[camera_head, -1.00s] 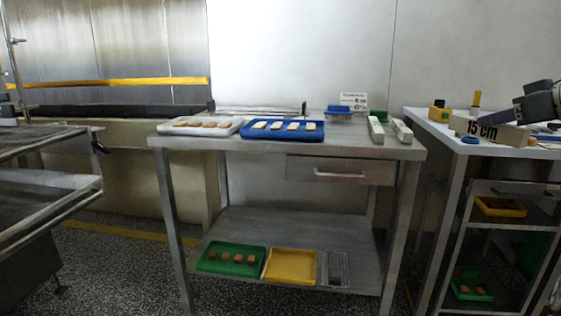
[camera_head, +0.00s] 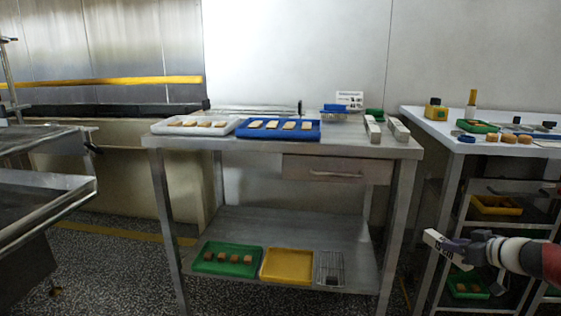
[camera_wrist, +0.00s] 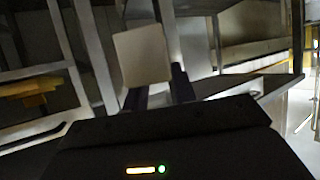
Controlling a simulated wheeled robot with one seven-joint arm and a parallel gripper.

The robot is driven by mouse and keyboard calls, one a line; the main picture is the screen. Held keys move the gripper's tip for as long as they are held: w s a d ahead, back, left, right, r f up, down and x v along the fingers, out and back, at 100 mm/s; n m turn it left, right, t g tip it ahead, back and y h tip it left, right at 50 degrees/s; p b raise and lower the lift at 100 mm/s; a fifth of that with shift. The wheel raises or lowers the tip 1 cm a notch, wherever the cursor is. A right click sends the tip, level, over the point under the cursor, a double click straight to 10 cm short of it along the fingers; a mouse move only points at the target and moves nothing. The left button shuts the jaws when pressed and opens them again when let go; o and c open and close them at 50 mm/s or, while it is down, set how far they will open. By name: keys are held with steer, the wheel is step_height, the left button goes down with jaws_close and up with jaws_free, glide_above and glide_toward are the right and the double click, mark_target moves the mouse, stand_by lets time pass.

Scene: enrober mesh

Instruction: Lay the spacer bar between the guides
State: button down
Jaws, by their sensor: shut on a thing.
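The spacer bar (camera_head: 441,246) is a pale block with dark lettering on its side. My gripper (camera_head: 460,249) is shut on it and holds it tilted in the air, below table-top height, in front of the right-hand table. In the wrist view, the bar's pale face (camera_wrist: 142,56) stands up between the dark fingers (camera_wrist: 158,90). The guides, a left white rail (camera_head: 372,130) and a right white rail (camera_head: 398,130), lie side by side at the right end of the steel table. A narrow strip of bare top shows between them. The bar is well apart from both.
The steel table (camera_head: 335,146) also carries a white tray (camera_head: 160,129), a blue tray (camera_head: 243,134), a blue-topped brush (camera_head: 334,110) and a green object (camera_head: 375,114) behind the guides. The white-topped table (camera_head: 440,130) with several small items stands at right, a gap between the tables.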

steer(key=a+f+n+g+y, duration=0.1)
steer(key=a+f, duration=0.4)
steer(key=f, duration=0.3)
steer(key=a+f+n+y, duration=0.2)
steer(key=a+f, duration=0.3)
steer(key=f, duration=0.3)
steer(key=a+f+n+g+y, duration=0.1)
steer(key=a+f, duration=0.4)
steer(key=f, duration=0.3)
steer(key=shift+a+m+t+h, duration=1)
steer(key=shift+a+m+h, duration=0.95)
steer(key=shift+a, duration=9.25)
steer(key=shift+s+d+r+m+h, duration=0.2)
steer(key=shift+s+r+m+h, duration=0.25)
steer(key=shift+r+h, duration=0.2)
steer(key=shift+s+d+r+m+h, duration=0.15)
steer(key=shift+s+r+m+h, duration=0.15)
steer(key=shift+r+m+h, duration=0.35)
steer(key=shift+s+d+r+m+h, duration=0.2)
steer(key=shift+s+r+m+h, duration=0.25)
steer(key=shift+r+h, duration=0.15)
